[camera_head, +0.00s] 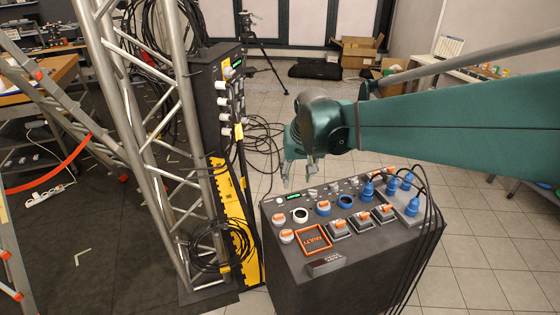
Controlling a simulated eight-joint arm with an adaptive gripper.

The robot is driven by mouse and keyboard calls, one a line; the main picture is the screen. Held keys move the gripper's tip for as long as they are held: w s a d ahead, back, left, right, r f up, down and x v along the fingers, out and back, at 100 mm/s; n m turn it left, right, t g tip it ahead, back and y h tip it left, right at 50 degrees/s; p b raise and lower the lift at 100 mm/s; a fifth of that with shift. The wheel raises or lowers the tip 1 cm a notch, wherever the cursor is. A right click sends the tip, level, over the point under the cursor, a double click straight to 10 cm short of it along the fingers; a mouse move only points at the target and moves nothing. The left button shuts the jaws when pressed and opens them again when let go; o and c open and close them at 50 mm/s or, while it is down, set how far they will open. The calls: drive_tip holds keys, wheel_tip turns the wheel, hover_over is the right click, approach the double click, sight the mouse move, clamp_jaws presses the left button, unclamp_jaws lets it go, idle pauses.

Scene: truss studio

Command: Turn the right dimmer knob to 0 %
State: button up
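The control box (330,275) stands at lower centre right. Its sloped top carries small knobs and displays along the back edge. A small white knob (281,200) is at the back left corner. Which knob is the right dimmer, its setting and the display readings are too small to tell. My gripper (299,178) points down above the back left part of the box. Its two fingers are apart with nothing between them, and it looks clear of the panel.
Blue plugs (367,190) with black cables stand at the panel's right. Orange-topped switches (362,217) and an orange-framed square (313,239) lie in front. A tall black rack (212,105) and a metal truss (165,150) stand left. Cables lie on the floor behind.

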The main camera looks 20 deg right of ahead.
drive_tip(key=w+d+f+m+g+p, duration=0.2)
drive_tip(key=w+d+f, duration=0.55)
drive_tip(key=w, duration=0.35)
drive_tip(key=m+g+p, duration=0.1)
drive_tip(key=g, duration=0.1)
hover_over(313, 190)
drive_tip(key=shift+y, duration=0.3)
drive_tip(key=shift+f, duration=5.95)
drive_tip(key=shift+f+b, duration=0.5)
drive_tip(key=shift+f, duration=3.4)
drive_tip(key=c, duration=0.9)
